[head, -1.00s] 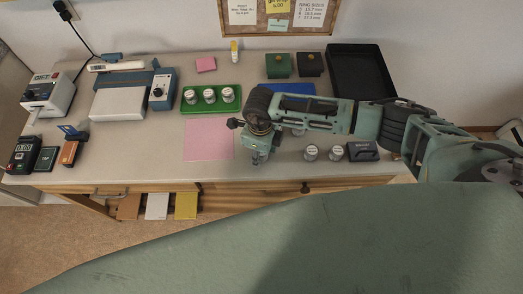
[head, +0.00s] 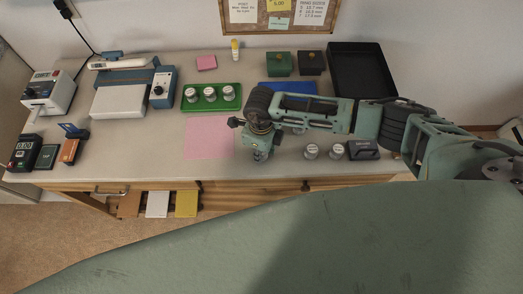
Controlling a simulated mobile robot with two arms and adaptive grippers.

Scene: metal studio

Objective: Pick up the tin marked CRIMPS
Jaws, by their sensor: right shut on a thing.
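My right gripper (head: 260,156) reaches down at the front middle of the bench, just right of the pink sheet. It is shut on a small tin, mostly hidden under the gripper; its label cannot be read. Two more small tins with pale lids, a left one (head: 311,152) and a right one (head: 337,151), stand on the bench to the right. Three tins (head: 210,94) stand on the green tray (head: 225,105) behind. Their markings are too small to read. My left gripper is not in view.
The pink sheet (head: 209,138) lies left of the gripper. A black block (head: 363,150) stands right of the tins. A blue mat (head: 288,88), two small boxes (head: 279,64) and a black tray (head: 362,72) are behind. A scale (head: 120,101) and meters stand at left.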

